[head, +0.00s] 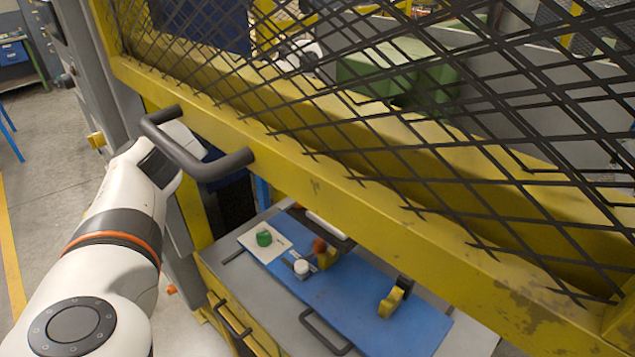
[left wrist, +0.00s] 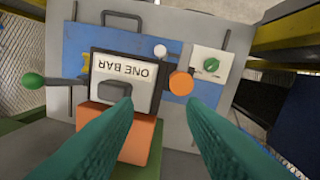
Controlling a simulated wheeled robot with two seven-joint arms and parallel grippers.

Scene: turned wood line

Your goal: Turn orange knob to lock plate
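The orange knob (left wrist: 181,83) is a round disc at the right side of a grey block marked "ONE BAR" (left wrist: 125,72); it also shows in the head view (head: 319,246), above the blue plate (head: 345,308). In the left wrist view the blue plate (left wrist: 72,46) lies behind the block. My left gripper (left wrist: 160,103) is open, its two teal fingers wide apart, and the knob appears ahead between them, apart from both. In the head view my left arm reaches behind the grey handle, and its fingers are hidden. My right gripper is in neither view.
A yellow guard frame (head: 360,205) with black mesh and a grey handle (head: 190,150) crosses the head view. A pale panel with a green knob (head: 264,238), a white knob (head: 301,267) and a yellow-black clamp (head: 391,300) are nearby. An orange block (left wrist: 120,140) adjoins the marked block.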

